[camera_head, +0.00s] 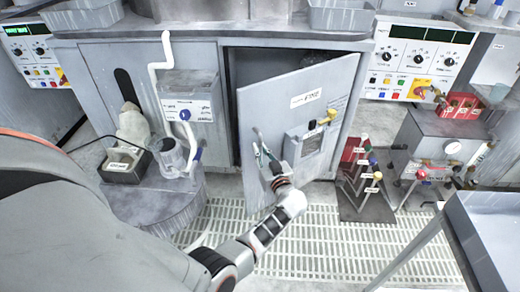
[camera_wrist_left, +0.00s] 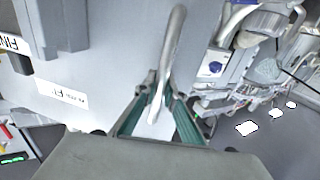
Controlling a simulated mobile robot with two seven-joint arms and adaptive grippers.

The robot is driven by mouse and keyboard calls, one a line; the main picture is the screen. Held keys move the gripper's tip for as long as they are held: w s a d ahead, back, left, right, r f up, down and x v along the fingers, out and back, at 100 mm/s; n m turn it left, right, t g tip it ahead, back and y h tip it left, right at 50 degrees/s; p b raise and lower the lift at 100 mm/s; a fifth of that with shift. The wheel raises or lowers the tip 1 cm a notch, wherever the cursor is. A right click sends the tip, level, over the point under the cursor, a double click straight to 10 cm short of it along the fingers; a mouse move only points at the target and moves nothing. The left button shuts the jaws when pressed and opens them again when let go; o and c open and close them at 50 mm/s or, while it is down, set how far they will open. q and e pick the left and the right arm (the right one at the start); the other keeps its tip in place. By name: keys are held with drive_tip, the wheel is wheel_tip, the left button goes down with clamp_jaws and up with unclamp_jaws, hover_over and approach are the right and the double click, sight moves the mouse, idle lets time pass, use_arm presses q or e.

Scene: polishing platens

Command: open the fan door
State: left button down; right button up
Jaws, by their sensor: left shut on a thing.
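The grey cabinet door (camera_head: 262,105) stands partly open. Its left edge is swung out toward me, and a dark gap shows behind it and above its top edge. A small label on it seems to read FINE. My left gripper (camera_head: 266,160) is at the door's left part, shut on the vertical bar handle (camera_head: 257,139). In the left wrist view the pale curved handle (camera_wrist_left: 174,48) runs between the green-sided fingers of the gripper (camera_wrist_left: 158,108). The door face (camera_wrist_left: 105,65) lies right behind it. My right gripper is not in view.
A stand with coloured knobs (camera_head: 366,190) is on the floor right of the door. A grey machine with a gauge (camera_head: 440,145) stands further right. Pale floor grating (camera_head: 320,240) lies in front.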

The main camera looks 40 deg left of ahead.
use_arm(q)
drive_tip(key=shift+s+f, duration=0.1)
drive_tip(key=c, duration=2.1)
unclamp_jaws()
drive_tip(key=shift+a, duration=0.1)
